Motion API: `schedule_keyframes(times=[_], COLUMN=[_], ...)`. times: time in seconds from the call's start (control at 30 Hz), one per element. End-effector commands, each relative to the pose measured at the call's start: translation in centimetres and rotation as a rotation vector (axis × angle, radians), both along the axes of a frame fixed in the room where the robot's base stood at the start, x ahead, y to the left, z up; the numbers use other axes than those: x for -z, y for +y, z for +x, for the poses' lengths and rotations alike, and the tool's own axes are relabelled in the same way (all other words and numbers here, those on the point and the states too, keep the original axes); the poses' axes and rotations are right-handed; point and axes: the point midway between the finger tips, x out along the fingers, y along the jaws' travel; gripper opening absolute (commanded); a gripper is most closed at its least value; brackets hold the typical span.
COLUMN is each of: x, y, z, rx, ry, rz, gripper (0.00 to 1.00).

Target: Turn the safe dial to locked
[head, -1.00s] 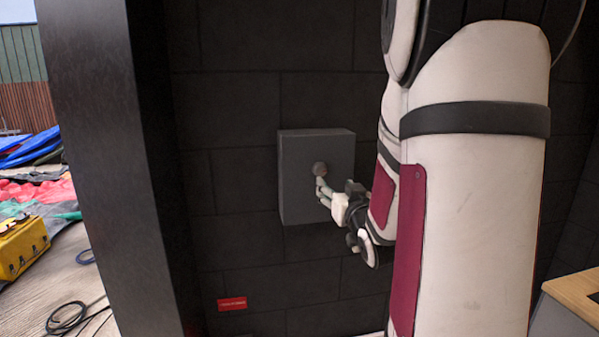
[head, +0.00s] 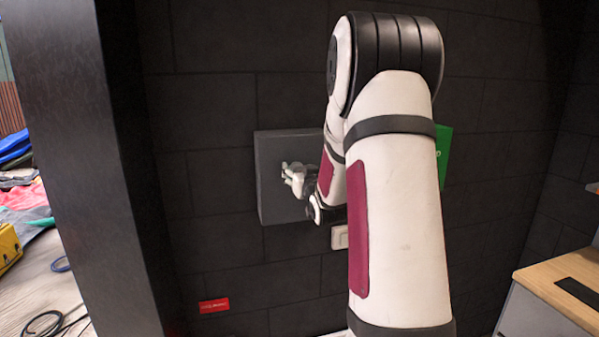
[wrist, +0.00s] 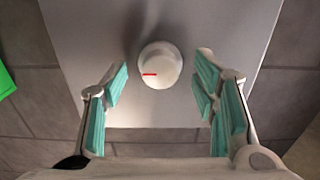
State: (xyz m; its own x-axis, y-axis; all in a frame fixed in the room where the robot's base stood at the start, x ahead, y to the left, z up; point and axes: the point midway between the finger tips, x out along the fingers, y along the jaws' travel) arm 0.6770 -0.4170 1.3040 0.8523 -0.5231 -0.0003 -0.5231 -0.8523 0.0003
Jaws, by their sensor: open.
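The safe (head: 272,185) is a grey box on the dark block wall, partly hidden by my arm in the head view. Its door face (wrist: 110,30) fills the middle of the wrist view. The round pale dial (wrist: 160,65) sits on that face, with a red mark pointing to the left in the picture. My gripper (wrist: 160,85) is open, its teal-padded fingers on either side of the dial with gaps between. In the head view my gripper (head: 288,172) is at the safe's front and mostly covers the dial.
A dark pillar (head: 90,150) stands at the left. A red sign (head: 214,306) and a white switch plate (head: 339,237) are on the wall, and a green sign (head: 443,155) shows behind my arm. A wooden-topped cabinet (head: 565,280) stands at the lower right.

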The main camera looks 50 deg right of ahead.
Motion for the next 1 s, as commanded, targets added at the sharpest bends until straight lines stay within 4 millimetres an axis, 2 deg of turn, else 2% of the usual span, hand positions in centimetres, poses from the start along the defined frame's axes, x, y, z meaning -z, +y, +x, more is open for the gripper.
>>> schedule_keyframes(times=[0.13,0.17,0.33,0.37,0.7,1.0], x=[-0.01,-0.01,-0.02,-0.02,-0.02,0.06], y=[0.02,0.02,0.02,0.02,0.05,0.15], z=[0.00,0.00,-0.01,-0.01,0.08,0.29], rx=[0.000,0.000,0.000,0.000,0.000,0.000], ry=[0.000,0.000,0.000,0.000,0.017,0.111], rz=[0.000,0.000,0.000,0.000,-0.030,-0.187], gripper=[0.54,0.49,0.11,0.07,0.07,0.07])
